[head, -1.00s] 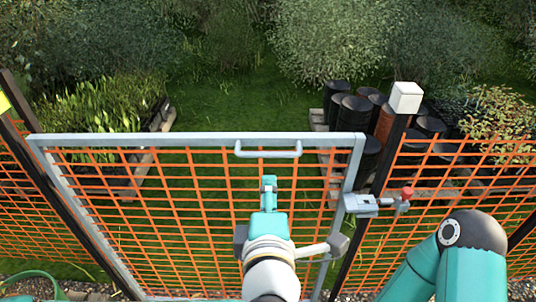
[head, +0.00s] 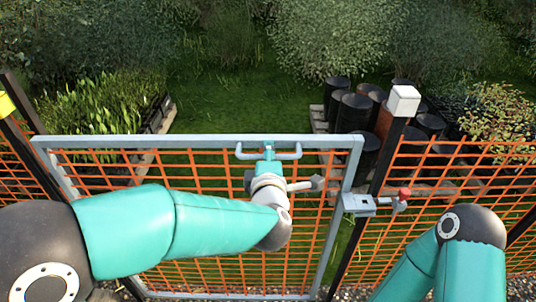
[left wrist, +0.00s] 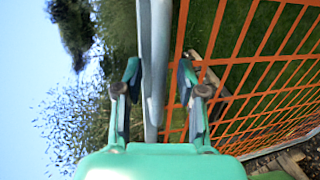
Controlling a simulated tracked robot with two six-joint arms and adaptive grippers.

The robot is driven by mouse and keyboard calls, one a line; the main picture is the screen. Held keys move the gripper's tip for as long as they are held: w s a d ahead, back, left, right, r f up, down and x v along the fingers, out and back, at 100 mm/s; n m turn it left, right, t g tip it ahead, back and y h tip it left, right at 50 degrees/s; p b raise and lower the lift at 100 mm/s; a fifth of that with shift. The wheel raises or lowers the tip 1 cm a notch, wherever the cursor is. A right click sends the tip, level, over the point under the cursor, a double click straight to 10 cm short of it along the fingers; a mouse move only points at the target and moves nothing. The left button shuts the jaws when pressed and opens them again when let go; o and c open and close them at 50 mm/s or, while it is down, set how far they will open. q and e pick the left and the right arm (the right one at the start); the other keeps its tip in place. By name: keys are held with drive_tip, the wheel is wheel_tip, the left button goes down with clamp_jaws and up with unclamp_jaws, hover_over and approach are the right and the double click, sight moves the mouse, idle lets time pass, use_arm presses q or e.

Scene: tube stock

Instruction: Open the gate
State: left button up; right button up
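The gate (head: 200,142) has a grey metal frame filled with orange mesh. A grey U-shaped handle (head: 247,156) sits on its top rail. A latch (head: 358,205) with a red knob (head: 404,193) is at the right edge, by the post. My left gripper (head: 268,153) is at the middle of the handle. In the left wrist view my left gripper (left wrist: 160,82) is open, its fingers on either side of the grey handle bar (left wrist: 157,50), with gaps visible. My right arm shows at the lower right; its gripper is out of view.
A dark post with a white cap (head: 404,100) stands right of the gate, with fixed orange mesh (head: 460,165) beyond it. Behind the gate are grass (head: 230,100), a plant bed (head: 100,105) and several black pots (head: 352,112) on pallets.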

use_arm(q)
clamp_jaws()
drive_tip(key=shift+a+f, duration=0.1)
drive_tip(key=shift+f, duration=0.05)
idle(0.4)
